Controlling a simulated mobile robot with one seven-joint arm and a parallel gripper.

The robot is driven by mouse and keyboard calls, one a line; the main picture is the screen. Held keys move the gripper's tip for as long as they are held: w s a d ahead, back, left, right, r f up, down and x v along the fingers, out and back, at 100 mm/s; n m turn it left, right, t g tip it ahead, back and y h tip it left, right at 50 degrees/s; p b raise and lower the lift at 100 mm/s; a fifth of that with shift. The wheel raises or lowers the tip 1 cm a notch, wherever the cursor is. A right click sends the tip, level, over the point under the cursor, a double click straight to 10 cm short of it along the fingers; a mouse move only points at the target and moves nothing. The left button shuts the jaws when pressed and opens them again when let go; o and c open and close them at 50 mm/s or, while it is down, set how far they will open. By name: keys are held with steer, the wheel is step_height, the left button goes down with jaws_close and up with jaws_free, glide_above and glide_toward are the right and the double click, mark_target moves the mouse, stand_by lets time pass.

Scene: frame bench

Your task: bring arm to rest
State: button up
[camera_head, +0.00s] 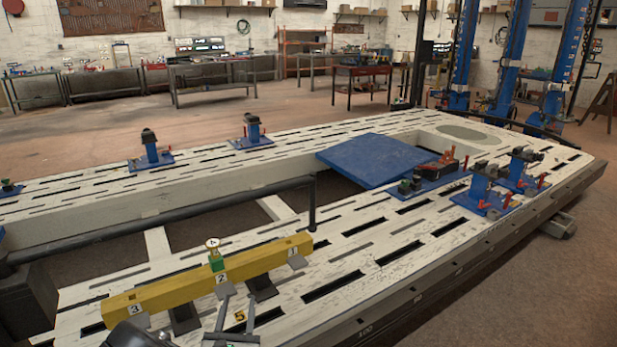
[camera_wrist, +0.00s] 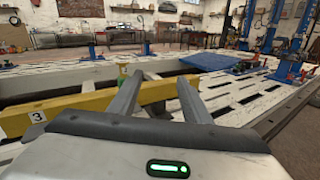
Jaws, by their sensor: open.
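My gripper (camera_head: 238,299) is open and empty at the near edge of the frame bench (camera_head: 345,285). Its two grey fingers stand apart, and nothing shows between them in the wrist view (camera_wrist: 161,80). The fingertips are beside the near side of the yellow beam (camera_head: 165,290); I cannot tell the exact gap. The beam carries number tags 1, 2 and 3. In the wrist view the beam (camera_wrist: 75,105) runs behind the fingers.
A dark horizontal bar (camera_head: 160,220) with an upright end crosses the bench beyond the beam. Blue clamps (camera_head: 482,188) stand on the right of the bench, and a blue plate (camera_head: 370,160) lies towards the back. The slotted surface right of the beam is clear.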

steer(key=d+r+m+g+h, duration=0.4)
steer(key=d+r+m+h, duration=0.3)
steer(key=d, duration=0.5)
steer(key=d+r+m+g+h, duration=0.3)
steer(key=d+r+m+h, duration=0.2)
steer(key=d+r+m, duration=0.55)
steer(key=s+d+r+m+g+y, duration=0.2)
steer(key=s+d+r+m+g, duration=0.2)
steer(key=s+d+m+g, duration=0.7)
steer(key=s+a+r+m+t+y, duration=0.1)
steer(key=s+r+m+t+y, duration=0.3)
steer(key=s, duration=0.4)
steer(key=s+r+m+t+y, duration=0.1)
steer(key=s+r+m+y, duration=0.1)
steer(key=s+r+y, duration=0.5)
step_height(320, 180, up, 20)
steer(key=s+h+p, duration=0.1)
steer(key=h+p, duration=0.1)
steer(key=p, duration=2)
steer(key=shift+s+a+p, duration=0.25)
steer(key=shift+s+p, duration=0.05)
steer(key=shift+s, duration=0.1)
steer(key=shift+m, duration=0.25)
